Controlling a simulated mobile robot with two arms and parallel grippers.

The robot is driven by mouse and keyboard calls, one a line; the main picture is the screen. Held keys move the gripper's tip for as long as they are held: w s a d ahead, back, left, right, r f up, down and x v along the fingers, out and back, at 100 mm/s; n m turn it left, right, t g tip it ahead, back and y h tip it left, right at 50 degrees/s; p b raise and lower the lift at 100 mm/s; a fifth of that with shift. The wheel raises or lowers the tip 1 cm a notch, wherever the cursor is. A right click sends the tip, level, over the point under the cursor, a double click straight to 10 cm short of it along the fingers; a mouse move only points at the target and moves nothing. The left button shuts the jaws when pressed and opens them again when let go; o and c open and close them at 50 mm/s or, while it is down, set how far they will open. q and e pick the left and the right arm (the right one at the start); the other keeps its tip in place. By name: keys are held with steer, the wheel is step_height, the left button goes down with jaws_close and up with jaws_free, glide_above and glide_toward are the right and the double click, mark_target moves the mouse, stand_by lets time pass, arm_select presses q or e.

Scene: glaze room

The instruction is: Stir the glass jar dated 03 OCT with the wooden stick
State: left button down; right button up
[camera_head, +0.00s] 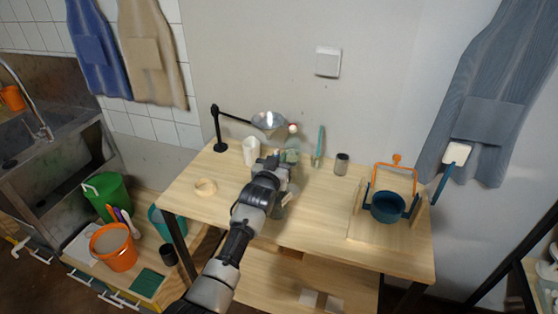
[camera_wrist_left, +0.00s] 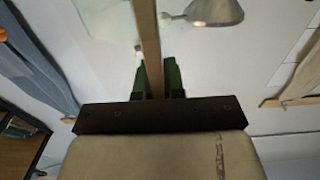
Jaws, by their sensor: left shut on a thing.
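My left gripper (camera_head: 283,163) is over the middle of the wooden table, its arm hiding part of the tabletop. In the left wrist view the green fingers (camera_wrist_left: 158,76) are shut on the wooden stick (camera_wrist_left: 150,40), which runs out past the top edge. A pale glass jar or bottle (camera_head: 292,145) with a reddish top stands just behind the gripper in the head view. Another glassy shape (camera_head: 290,196) shows partly beside my wrist. No date is readable, so I cannot tell which is the 03 OCT jar. The stick's far end is hidden.
A white cup (camera_head: 251,151) and a lamp (camera_head: 268,120) stand behind left, with a wooden ring (camera_head: 205,187) at left. A teal upright thing (camera_head: 319,147), a small dark-and-clear jar (camera_head: 341,164) and a blue pot (camera_head: 386,208) in a stand are right.

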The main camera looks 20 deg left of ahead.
arm_select(q)
step_height(320, 180, up, 10)
steer(key=p, duration=0.7)
steer(key=shift+f, duration=0.25)
stand_by(0.4)
